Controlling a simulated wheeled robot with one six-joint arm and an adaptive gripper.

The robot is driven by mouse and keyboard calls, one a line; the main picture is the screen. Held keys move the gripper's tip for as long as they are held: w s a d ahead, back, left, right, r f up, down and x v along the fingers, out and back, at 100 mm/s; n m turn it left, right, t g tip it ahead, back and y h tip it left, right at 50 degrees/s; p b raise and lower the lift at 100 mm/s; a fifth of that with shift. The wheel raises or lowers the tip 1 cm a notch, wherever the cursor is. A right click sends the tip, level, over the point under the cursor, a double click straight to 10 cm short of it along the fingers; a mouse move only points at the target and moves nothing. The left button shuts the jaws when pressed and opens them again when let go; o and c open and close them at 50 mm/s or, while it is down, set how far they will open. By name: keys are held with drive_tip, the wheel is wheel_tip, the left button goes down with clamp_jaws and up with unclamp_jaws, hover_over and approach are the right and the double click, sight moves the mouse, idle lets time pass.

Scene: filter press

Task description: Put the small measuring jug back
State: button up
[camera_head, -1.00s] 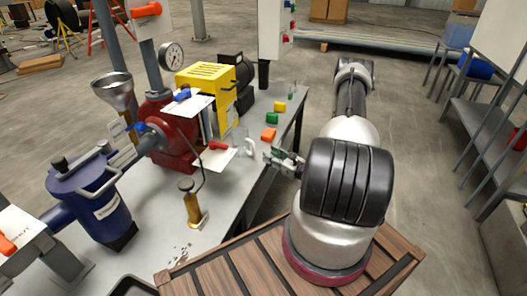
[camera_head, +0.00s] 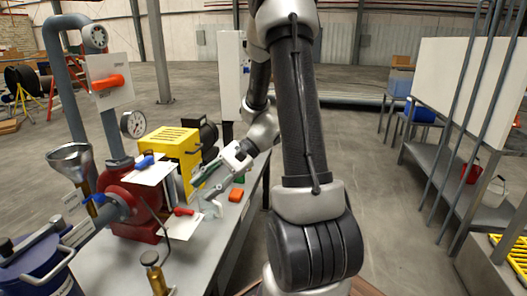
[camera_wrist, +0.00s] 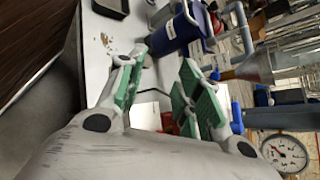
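The small measuring jug looks like a clear vessel with a pale handle (camera_head: 215,208). It stands on the grey bench by the red pump body and is partly hidden in the head view. My gripper (camera_head: 203,176) is above and close to it, reaching in from the right. In the wrist view my gripper (camera_wrist: 162,82) has its green-padded fingers spread apart, with no object clearly held between them. I cannot make out the jug in the wrist view.
The red pump (camera_head: 133,200), yellow-covered unit (camera_head: 172,148), pressure gauge (camera_head: 133,124) and steel funnel (camera_head: 70,160) crowd the left. A grey shelf rack (camera_head: 440,180) stands at right; the floor between is open.

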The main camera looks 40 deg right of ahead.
drive_tip(key=s+d+r+n+t+h, duration=0.1)
drive_tip(key=s+d+r+n+h, duration=0.3)
drive_tip(key=s+r+n+h, duration=0.2)
drive_tip(key=s+d+r+n+t+h, duration=0.2)
drive_tip(key=s+d+r+n+h, duration=0.1)
drive_tip(key=s+r+n+h, duration=0.3)
drive_tip(key=shift+s+d+r, duration=0.4)
drive_tip(key=shift+s+r, duration=0.25)
drive_tip(key=shift+s, duration=0.6)
idle(0.9)
